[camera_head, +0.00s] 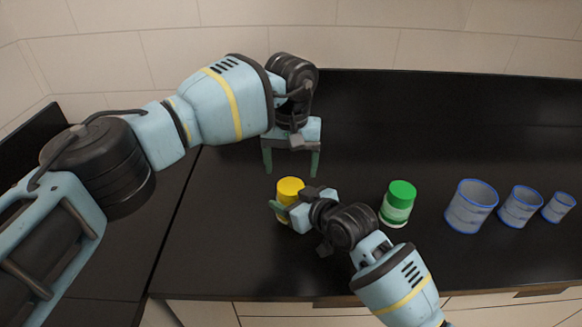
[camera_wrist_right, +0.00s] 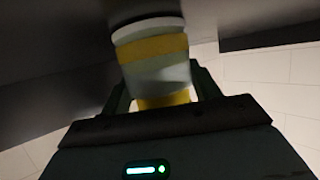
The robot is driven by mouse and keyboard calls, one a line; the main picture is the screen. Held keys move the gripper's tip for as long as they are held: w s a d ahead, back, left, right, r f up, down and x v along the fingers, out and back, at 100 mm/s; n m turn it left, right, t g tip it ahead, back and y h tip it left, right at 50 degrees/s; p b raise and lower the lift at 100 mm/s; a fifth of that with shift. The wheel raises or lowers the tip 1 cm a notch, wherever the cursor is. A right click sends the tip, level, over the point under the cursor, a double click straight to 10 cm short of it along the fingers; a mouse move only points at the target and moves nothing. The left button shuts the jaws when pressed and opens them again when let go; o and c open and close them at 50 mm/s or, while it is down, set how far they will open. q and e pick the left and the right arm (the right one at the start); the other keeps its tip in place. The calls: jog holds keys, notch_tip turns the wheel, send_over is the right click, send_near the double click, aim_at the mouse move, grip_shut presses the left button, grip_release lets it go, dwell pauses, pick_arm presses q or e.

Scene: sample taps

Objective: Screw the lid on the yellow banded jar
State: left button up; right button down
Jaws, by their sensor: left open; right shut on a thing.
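The yellow banded jar (camera_wrist_right: 160,72) is in my right gripper (camera_head: 288,203), whose fingers are shut around its body. The right wrist view shows its pale base, a yellow band and a grey body between the fingers. The yellow lid (camera_head: 290,186) sits at the top of the jar in the head view and shows partly in the wrist view (camera_wrist_right: 163,98). I cannot tell how tightly it is seated. My left gripper (camera_head: 291,165) is open and empty, pointing down, with its fingers above and behind the lid, apart from it.
A green-lidded jar (camera_head: 398,203) stands right of my right gripper. Three blue-rimmed grey cups (camera_head: 470,207) (camera_head: 520,206) (camera_head: 558,207) of falling size stand further right on the black counter (camera_head: 420,140). The back of the counter is clear, with a tiled wall behind.

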pick_arm(q)
jog(key=n, duration=0.5)
jog(key=shift+r+n, duration=0.2)
jog(key=shift+n, duration=0.1)
jog(key=n, duration=0.6)
jog(key=shift+r, duration=0.2)
jog(key=n, duration=0.6)
jog(key=shift+s+r, duration=0.1)
jog(key=shift+r, duration=0.1)
jog(key=n, duration=0.6)
jog(key=shift+r, duration=0.2)
jog(key=n, duration=0.6)
jog(key=shift+r, duration=0.2)
jog(key=n, duration=0.4)
jog(key=shift+r+n, duration=0.15)
jog(key=shift+n, duration=0.25)
jog(key=n, duration=0.6)
jog(key=shift+s+r, duration=0.1)
jog(key=shift+r, duration=0.15)
jog(key=n, duration=0.6)
jog(key=shift+r, duration=0.2)
